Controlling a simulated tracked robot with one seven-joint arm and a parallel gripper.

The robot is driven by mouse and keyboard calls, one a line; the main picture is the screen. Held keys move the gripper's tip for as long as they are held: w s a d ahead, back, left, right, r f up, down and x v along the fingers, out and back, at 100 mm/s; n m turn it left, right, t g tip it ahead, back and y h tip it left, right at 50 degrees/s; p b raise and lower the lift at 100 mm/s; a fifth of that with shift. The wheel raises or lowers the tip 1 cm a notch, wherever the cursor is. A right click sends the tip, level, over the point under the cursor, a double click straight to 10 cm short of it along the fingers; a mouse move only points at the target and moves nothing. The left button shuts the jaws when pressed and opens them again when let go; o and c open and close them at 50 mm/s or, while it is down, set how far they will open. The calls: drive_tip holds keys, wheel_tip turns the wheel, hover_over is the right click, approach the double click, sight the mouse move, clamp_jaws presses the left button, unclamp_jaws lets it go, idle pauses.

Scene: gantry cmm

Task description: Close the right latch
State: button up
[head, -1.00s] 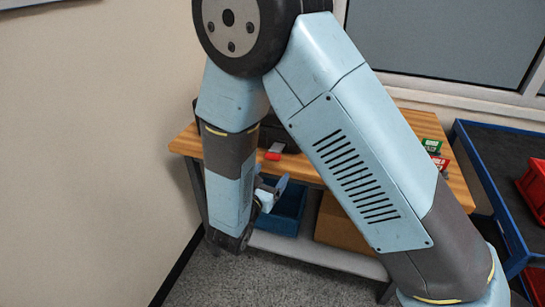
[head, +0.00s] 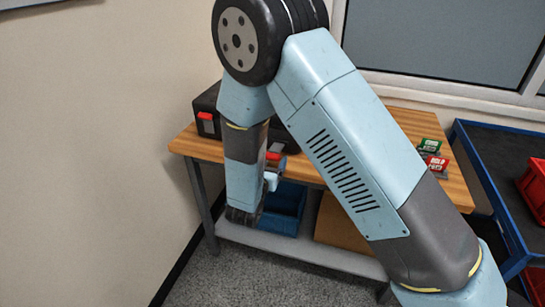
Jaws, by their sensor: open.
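A black case (head: 211,97) stands at the back left of the wooden bench, partly hidden behind my arm. Its left latch (head: 206,116) is red and sits high on the case front. The right latch (head: 274,156), also red, shows just right of my forearm, lower in the picture than the left one. Its exact angle is too small to tell. My gripper (head: 272,176) is open, shows only partly beside my forearm, and is just below the right latch in the picture. Whether they touch cannot be told; the fingertips are mostly hidden.
A blue bin (head: 284,205) is on the shelf below. A blue cart (head: 490,190) stands at right; a wall is close at left.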

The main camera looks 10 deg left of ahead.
drive_tip(key=shift+w+d, duration=0.1)
drive_tip(key=shift+w, duration=1.15)
drive_tip(key=c, duration=1.4)
